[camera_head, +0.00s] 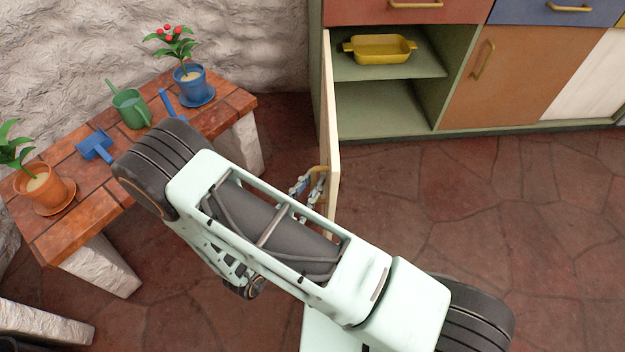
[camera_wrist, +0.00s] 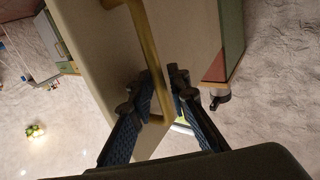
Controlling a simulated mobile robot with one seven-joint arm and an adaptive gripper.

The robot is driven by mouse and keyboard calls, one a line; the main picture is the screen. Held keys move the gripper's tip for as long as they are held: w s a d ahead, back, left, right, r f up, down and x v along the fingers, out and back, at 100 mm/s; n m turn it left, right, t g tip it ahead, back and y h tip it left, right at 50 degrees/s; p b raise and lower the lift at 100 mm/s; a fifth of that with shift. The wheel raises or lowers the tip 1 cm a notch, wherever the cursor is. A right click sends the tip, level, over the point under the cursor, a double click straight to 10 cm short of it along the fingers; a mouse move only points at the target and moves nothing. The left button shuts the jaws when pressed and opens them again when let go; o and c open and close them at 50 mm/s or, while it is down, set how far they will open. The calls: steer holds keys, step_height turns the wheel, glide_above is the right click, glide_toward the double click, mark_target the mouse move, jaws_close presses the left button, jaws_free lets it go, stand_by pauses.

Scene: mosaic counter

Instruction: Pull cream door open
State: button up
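The cream door (camera_head: 331,120) stands swung wide open, seen nearly edge-on in the head view, at the left end of the green cabinet (camera_head: 390,120). Its brass handle (camera_head: 321,169) is on the left face, low near the free edge. My gripper (camera_head: 308,186) is at the handle, partly hidden behind my arm. In the wrist view the door face (camera_wrist: 95,55) fills the upper middle, and the brass handle (camera_wrist: 147,45) runs down between the two blue-padded fingertips of my gripper (camera_wrist: 163,92). The fingers are closed around the bar, one on each side.
The opened compartment shows a yellow dish (camera_head: 380,50) on its shelf. An orange door (camera_head: 510,75) is closed at right. A brick-topped bench (camera_head: 85,185) with potted plants and a green watering can (camera_head: 130,108) stands left of the door. Floor to the right is clear.

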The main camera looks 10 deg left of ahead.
steer(key=v, duration=1.2)
stand_by(0.4)
